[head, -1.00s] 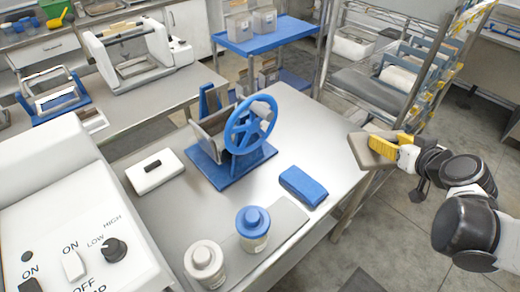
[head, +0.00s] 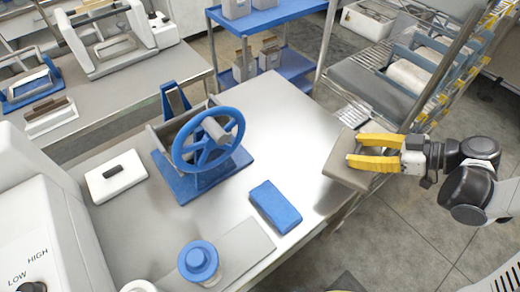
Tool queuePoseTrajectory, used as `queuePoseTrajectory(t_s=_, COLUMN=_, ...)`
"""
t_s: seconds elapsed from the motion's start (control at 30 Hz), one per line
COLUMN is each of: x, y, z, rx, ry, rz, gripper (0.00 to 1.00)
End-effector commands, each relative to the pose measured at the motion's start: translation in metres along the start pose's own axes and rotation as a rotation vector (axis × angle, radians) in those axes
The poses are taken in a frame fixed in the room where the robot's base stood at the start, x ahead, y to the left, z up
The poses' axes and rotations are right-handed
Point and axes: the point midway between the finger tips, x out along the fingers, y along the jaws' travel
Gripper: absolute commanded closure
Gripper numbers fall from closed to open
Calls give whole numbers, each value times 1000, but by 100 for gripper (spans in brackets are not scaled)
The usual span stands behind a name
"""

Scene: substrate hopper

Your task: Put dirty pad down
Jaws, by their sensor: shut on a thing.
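My gripper (head: 357,151) comes in from the right with two yellow fingers. It is shut on a flat grey-brown pad (head: 346,162), taken to be the dirty pad. The pad is held at the right edge of the steel table (head: 262,117), partly over the edge. I cannot tell whether the pad touches the tabletop. The fingers cover part of the pad's right side.
A blue pad (head: 275,206) lies on the table near its right edge. A blue hand-wheel device (head: 208,140), a white block (head: 115,176) and a blue-lidded jar (head: 199,261) also stand there. The table's far right area is clear. A wire rack (head: 385,75) stands behind.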

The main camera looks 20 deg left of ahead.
Motion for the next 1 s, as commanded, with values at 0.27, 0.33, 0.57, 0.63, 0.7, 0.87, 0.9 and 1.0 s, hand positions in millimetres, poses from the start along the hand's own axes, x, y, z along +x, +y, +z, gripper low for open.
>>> queuePoseTrajectory(t_s=0.27, x=29, y=8, z=4, rx=-5, ry=0, rz=-10, gripper=80)
queuePoseTrajectory(t_s=0.33, x=49, y=15, z=7, rx=-6, ry=-1, rz=-10, gripper=80)
queuePoseTrajectory(t_s=0.57, x=107, y=35, z=11, rx=-4, ry=-1, rz=-9, gripper=80)
queuePoseTrajectory(t_s=0.63, x=118, y=40, z=11, rx=-3, ry=-1, rz=-7, gripper=80)
queuePoseTrajectory(t_s=0.7, x=125, y=42, z=11, rx=-2, ry=-1, rz=-6, gripper=80)
queuePoseTrajectory(t_s=0.87, x=132, y=44, z=16, rx=0, ry=-1, rz=-4, gripper=80)
queuePoseTrajectory(t_s=0.9, x=135, y=45, z=21, rx=0, ry=-1, rz=-3, gripper=80)
queuePoseTrajectory(t_s=1.0, x=143, y=44, z=36, rx=0, ry=-1, rz=-4, gripper=80)
